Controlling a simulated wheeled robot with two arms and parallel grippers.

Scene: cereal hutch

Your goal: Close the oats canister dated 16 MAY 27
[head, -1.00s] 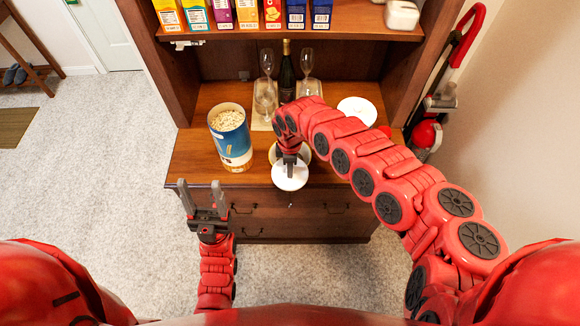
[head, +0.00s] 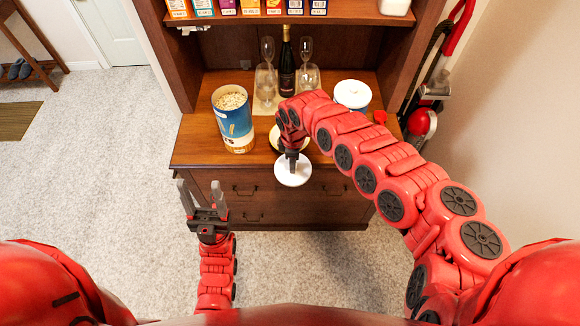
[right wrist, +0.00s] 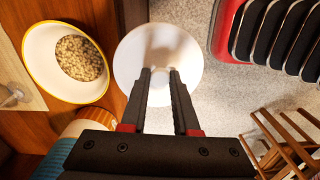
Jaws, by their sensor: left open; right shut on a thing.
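A blue oats canister (head: 232,118) stands upright and open on the left of the counter, with oats showing in its mouth. A second blue canister (head: 352,96) stands at the right with a white top, partly behind my right arm. No date is readable on either. My right gripper (head: 292,158) is shut on a round white lid (head: 293,174), held in front of the counter's front edge, apart from both canisters. The lid also shows in the right wrist view (right wrist: 158,52). My left gripper (head: 203,188) is open and empty, in front of the counter's left side.
A white bowl with a yellow rim (right wrist: 36,55) holds oats on the counter (head: 190,150), mostly hidden behind my right gripper. Wine glasses and a dark bottle (head: 286,68) stand at the back. Boxes line the shelf above. A red vacuum cleaner (head: 422,122) stands at right.

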